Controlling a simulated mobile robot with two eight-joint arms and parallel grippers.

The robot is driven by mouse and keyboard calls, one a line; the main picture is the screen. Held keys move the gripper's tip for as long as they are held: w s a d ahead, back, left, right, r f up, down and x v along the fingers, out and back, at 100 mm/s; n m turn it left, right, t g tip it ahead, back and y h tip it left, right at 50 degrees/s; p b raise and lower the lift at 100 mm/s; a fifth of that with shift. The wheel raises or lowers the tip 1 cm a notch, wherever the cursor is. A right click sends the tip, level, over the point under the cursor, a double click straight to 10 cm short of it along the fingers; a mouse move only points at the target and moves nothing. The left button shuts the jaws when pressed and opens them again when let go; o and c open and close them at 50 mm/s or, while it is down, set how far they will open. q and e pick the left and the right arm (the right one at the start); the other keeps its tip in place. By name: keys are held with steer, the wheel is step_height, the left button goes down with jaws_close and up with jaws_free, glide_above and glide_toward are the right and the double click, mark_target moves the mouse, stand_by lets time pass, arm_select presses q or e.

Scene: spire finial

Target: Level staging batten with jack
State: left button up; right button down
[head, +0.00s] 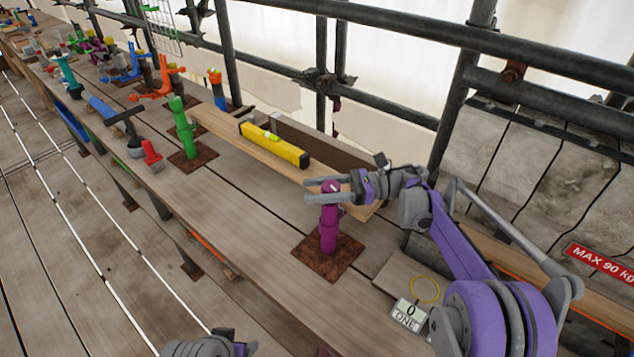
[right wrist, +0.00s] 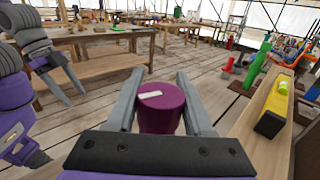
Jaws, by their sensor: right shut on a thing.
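A purple jack (head: 328,228) stands upright on a rusty plate on the plank bench. My right gripper (head: 325,190) is shut on its top; the purple cap (right wrist: 161,104) with a pale mark sits between the fingers in the right wrist view. The pale wooden batten (head: 225,128) runs behind it and carries a yellow spirit level (head: 272,146) with a green vial. The level's bubble is too small to read. A green jack (head: 183,128) stands near the batten's far end. My left gripper (right wrist: 66,84) is empty, its fingers apart, in the right wrist view.
A red-handled tool (head: 152,155) and hammer-like tool (head: 128,132) lie left of the green jack. A dark board (head: 310,142) lies behind the level. Scaffold tubes (head: 320,75) line the back.

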steer(key=shift+s+d+n+g+h+p, duration=0.1)
steer(key=shift+n+g+h+p, duration=0.15)
steer(key=shift+n+g, duration=0.3)
steer(key=shift+s+a+n+g+h+p, duration=0.15)
steer(key=shift+n+g+p, duration=0.15)
steer(key=shift+g, duration=0.4)
steer(key=shift+s+d+n+g+h+p, duration=0.15)
steer(key=shift+n+g+h+p, duration=0.1)
steer(key=shift+n+g, duration=0.3)
steer(key=shift+g, duration=0.3)
steer(key=shift+c, duration=1.4)
jaws_free()
steer(key=shift+r, duration=0.15)
step_height(320, 180, up, 10)
steer(key=shift+p, duration=0.35)
